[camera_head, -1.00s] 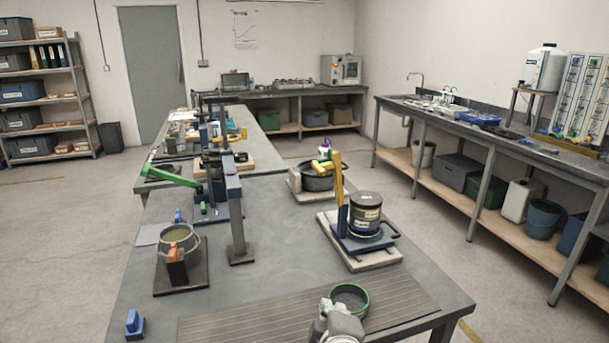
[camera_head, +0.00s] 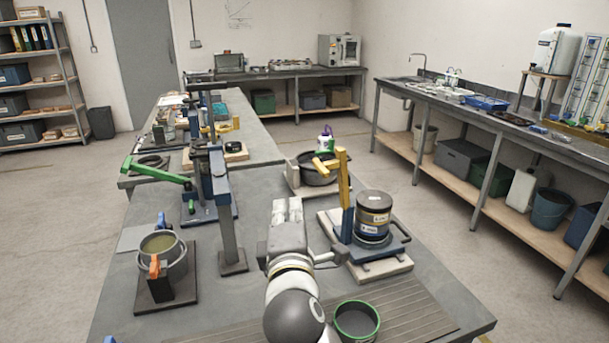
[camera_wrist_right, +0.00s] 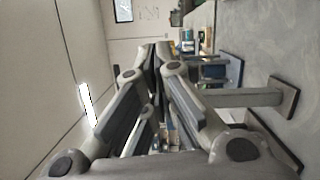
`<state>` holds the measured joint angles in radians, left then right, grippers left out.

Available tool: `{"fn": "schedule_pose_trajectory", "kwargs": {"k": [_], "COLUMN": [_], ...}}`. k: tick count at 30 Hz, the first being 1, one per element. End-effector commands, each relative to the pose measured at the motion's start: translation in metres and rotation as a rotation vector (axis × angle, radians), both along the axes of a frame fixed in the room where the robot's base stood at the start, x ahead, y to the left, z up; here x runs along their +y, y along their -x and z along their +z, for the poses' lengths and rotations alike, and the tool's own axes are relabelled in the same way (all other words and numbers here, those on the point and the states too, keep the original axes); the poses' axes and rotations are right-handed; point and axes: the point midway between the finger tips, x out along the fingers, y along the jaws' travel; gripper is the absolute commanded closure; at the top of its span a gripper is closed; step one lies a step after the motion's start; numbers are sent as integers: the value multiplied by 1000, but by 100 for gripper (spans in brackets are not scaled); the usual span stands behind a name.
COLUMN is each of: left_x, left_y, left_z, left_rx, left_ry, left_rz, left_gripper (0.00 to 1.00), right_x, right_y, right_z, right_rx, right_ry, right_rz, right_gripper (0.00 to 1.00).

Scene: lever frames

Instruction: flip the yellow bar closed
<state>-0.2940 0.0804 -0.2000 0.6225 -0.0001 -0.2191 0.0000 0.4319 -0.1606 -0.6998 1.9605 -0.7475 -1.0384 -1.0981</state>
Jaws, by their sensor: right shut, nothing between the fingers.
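The yellow bar (camera_head: 344,185) stands nearly upright on a blue lever frame (camera_head: 378,252). A dark can (camera_head: 373,214) with a yellow-banded label sits on that frame, just right of the bar. My right gripper (camera_head: 287,207) is shut and empty over the table, left of the yellow bar and apart from it. In the right wrist view the closed fingers (camera_wrist_right: 155,52) point away from the camera, with nothing between them. The yellow bar is not clearly seen in that view. My left gripper is not in view.
A grey post (camera_head: 228,215) and a green lever (camera_head: 155,172) stand left of my gripper. A pot with an orange clamp (camera_head: 155,267) sits at the left. Behind the bar is a dark pan (camera_head: 312,170) with a yellow piece. A green-rimmed bowl (camera_head: 357,320) lies in front.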

Motion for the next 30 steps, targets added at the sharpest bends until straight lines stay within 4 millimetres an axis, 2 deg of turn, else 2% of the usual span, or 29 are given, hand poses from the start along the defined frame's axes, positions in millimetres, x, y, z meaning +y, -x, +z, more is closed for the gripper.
{"fn": "schedule_pose_trajectory", "kwargs": {"k": [3,6,10,18,23,30], "left_x": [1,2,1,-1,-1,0], "left_y": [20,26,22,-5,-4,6], "left_z": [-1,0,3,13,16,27], "left_rx": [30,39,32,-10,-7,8], "left_ry": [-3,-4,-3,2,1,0], "left_rz": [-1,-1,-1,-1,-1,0], "left_gripper": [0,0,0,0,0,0], "right_x": [0,0,1,5,7,-23], "right_y": [-1,-6,-23,-73,-99,-110], "right_z": [0,1,2,4,5,9], "right_rx": [1,0,2,2,3,2], "right_ry": [-1,-1,1,-1,-1,-1], "right_rz": [0,0,-1,0,-1,-1], "right_gripper": [100,100,100,100,100,100]}}
